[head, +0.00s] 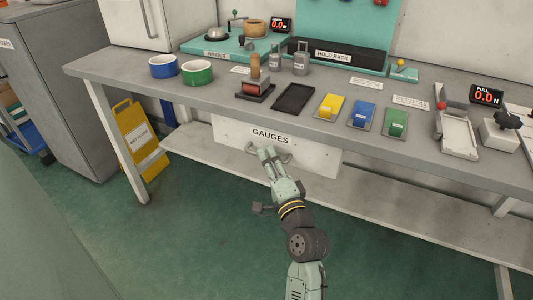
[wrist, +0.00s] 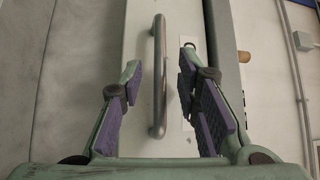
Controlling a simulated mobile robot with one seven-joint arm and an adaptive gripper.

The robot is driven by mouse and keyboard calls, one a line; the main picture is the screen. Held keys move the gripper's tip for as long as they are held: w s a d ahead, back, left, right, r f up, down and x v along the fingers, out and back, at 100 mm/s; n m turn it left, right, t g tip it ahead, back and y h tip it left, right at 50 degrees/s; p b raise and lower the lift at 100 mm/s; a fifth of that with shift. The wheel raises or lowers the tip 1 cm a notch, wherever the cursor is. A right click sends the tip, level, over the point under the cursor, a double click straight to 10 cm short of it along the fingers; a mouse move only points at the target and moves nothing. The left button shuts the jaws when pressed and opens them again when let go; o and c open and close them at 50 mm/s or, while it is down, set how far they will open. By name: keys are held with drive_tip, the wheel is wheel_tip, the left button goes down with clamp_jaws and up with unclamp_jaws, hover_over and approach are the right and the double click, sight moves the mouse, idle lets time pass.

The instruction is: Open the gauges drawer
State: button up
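The gauges drawer (head: 318,157) is a white front under the workbench top, labelled GAUGES, and looks shut. Its metal bar handle (head: 285,157) is partly hidden behind my gripper (head: 268,154) in the head view. In the wrist view the handle (wrist: 158,75) runs up and down between the two purple-padded fingers of my gripper (wrist: 158,95). The fingers are open, with a gap on each side of the bar. I cannot tell how far the fingertips reach past the bar.
The workbench top (head: 225,95) overhangs the drawer and holds tape rolls, a stamp and coloured blocks. A lower shelf (head: 370,200) runs beneath it. A yellow floor sign (head: 140,135) leans at the left. The green floor in front is clear.

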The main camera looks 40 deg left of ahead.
drive_tip(key=shift+x, duration=0.9)
drive_tip(key=shift+c, duration=0.2)
clamp_jaws()
